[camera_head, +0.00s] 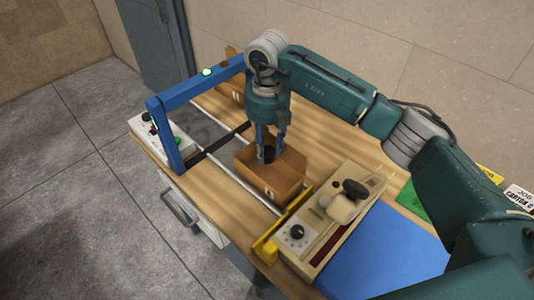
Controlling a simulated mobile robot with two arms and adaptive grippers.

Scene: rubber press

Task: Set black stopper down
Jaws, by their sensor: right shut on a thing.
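My right gripper (270,150) points straight down over an open cardboard box (284,186) on the wooden table. Its fingertips reach in at the box opening and are shut on a black stopper (268,153). The stopper shows as a small dark shape between the fingers, inside or just above the box; its lower part and the box floor are hard to make out. My left gripper is not in view.
A blue frame (171,140) stands over the table on the left, close to my gripper. A beige press machine (329,222) sits right of the box. A white control box (160,140) is at the left edge. A blue mat (385,252) lies at the front right.

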